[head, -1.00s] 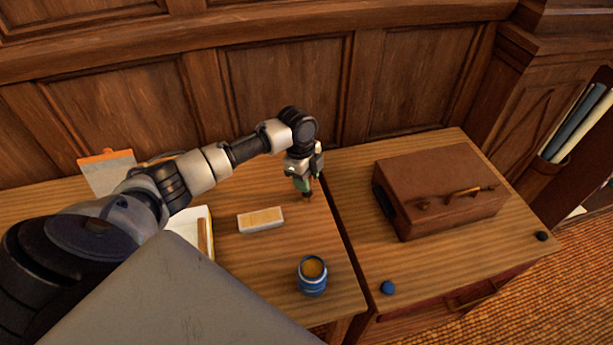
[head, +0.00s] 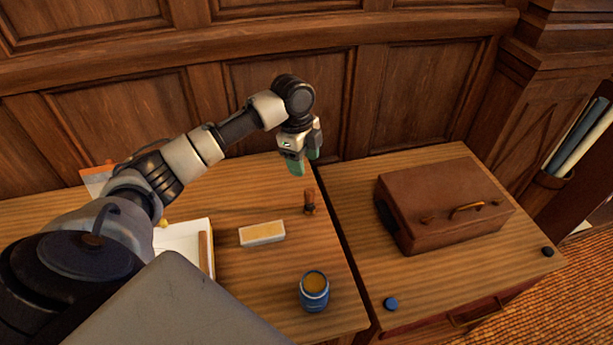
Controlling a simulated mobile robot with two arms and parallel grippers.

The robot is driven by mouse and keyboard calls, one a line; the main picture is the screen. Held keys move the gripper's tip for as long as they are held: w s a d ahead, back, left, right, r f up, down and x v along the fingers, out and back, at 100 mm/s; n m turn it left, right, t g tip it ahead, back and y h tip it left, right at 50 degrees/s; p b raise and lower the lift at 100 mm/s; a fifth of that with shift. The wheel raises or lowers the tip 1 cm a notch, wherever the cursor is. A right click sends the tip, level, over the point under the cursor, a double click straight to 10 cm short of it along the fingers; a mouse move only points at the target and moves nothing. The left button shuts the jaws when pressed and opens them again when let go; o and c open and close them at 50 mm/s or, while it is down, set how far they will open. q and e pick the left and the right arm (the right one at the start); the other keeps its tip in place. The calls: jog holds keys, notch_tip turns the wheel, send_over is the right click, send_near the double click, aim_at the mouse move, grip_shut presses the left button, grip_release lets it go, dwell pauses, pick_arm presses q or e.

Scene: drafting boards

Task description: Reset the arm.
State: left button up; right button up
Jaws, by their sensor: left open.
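My left arm reaches in from the left over the wooden desk. My left gripper (head: 304,166) is open and empty, with greenish fingertips pointing down. It hangs above the back of the left desk, apart from a small brown wooden-handled stamp (head: 309,202) that stands upright on the desktop below it. My right gripper is not in view.
On the left desk (head: 270,275) are a pale block (head: 262,234), a blue jar (head: 314,290) with amber contents, and a white tray (head: 178,238). A brown case (head: 445,205) and a blue disc (head: 390,303) rest on the right desk. A panelled wall stands behind.

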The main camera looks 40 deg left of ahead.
pick_arm(q)
jog(key=shift+a+r, duration=0.15)
jog(key=shift+r, duration=0.8)
